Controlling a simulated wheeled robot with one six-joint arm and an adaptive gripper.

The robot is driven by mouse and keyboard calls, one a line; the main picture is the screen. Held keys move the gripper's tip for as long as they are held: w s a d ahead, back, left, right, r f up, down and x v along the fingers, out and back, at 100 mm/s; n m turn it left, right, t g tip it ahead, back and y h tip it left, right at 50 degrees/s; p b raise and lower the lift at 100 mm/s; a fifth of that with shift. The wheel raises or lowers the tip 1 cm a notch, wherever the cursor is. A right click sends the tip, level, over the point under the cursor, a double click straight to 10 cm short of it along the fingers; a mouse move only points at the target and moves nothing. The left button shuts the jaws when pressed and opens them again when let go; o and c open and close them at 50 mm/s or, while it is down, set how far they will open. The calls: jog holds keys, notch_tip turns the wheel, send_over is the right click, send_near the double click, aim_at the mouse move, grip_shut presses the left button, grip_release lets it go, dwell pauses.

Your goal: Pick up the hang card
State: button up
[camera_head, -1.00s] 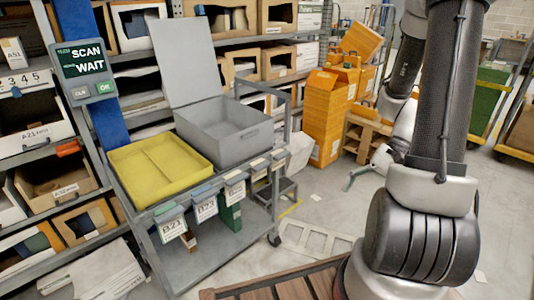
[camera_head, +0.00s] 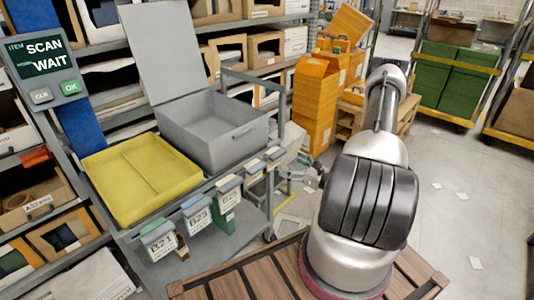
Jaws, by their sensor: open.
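Several white hang cards hang in a row along the front rail of the grey cart. The nearest card reads B21 (camera_head: 162,246), and the one beside it reads B23 (camera_head: 198,222). Further cards (camera_head: 229,192) hang along the rail toward the back; their print is too small to read. I cannot tell which one is the task's hang card. My gripper (camera_head: 314,176) is small in view, partly hidden behind my arm, to the right of the cart's far end. It is open, apart from the cards, and nothing shows in it.
The cart (camera_head: 232,243) carries a yellow tray (camera_head: 112,195) and an open grey bin (camera_head: 240,140) with a raised lid. A scan display (camera_head: 42,68) stands at the left, before racks of boxes. Orange boxes (camera_head: 316,105) stand behind my gripper. Floor at right is mostly clear.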

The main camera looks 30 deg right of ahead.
aim_at(278, 156)
jog(key=x, duration=0.7)
jog(key=shift+w, duration=0.25)
jog(key=shift+c, duration=0.4)
jog(key=c, duration=0.6)
